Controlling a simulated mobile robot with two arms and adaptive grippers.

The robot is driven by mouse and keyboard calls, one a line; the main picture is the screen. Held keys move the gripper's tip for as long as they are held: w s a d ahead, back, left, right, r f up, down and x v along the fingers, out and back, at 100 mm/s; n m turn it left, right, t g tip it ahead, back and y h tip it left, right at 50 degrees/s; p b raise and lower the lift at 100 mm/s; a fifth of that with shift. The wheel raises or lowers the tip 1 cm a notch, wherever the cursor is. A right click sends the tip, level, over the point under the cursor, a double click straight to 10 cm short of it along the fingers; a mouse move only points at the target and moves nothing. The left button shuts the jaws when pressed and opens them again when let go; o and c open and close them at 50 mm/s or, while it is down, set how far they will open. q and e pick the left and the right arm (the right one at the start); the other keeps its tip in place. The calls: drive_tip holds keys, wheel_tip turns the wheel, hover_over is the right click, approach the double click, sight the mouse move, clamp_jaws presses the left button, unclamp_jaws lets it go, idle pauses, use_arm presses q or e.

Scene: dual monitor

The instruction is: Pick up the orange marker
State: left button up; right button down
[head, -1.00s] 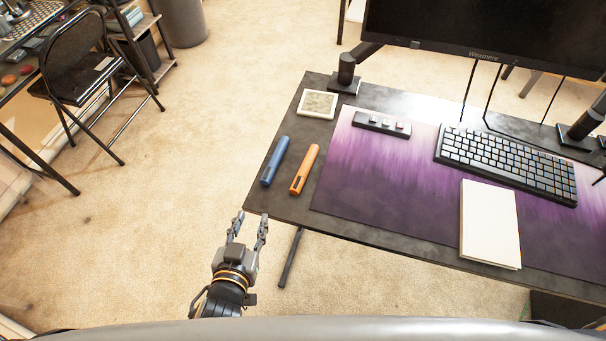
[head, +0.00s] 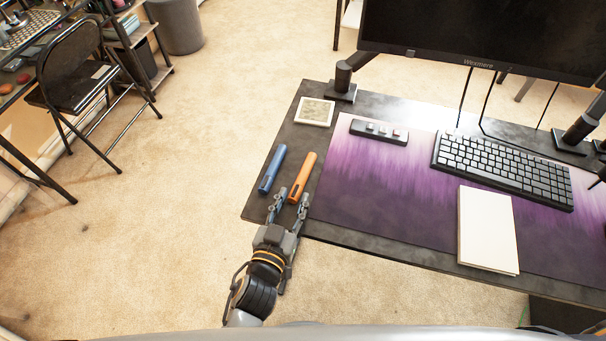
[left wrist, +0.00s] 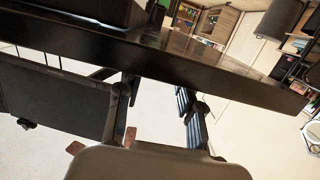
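The orange marker (head: 303,176) lies on the left part of the dark desk (head: 262,205), between a blue marker (head: 272,168) and the purple mat. My left gripper (head: 293,195) is over the desk's front left part, at the near end of the orange marker. Its two fingers are apart, and the marker's near end shows between the fingertips in the head view. I cannot tell its height over the desk. Nothing is held. Neither marker can be made out in the left wrist view, which shows the dark desk edge (left wrist: 210,62). My right gripper is not in view.
The purple mat (head: 350,200) holds a keyboard (head: 503,170), a white notebook (head: 487,230) and a small button panel (head: 379,132). A square coaster (head: 315,111) lies behind the markers. A monitor (head: 480,35) stands at the back.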

sight(300, 182)
use_arm(q)
drive_tip(key=x, duration=0.6)
drive_tip(key=shift+s, duration=0.1)
clamp_jaws()
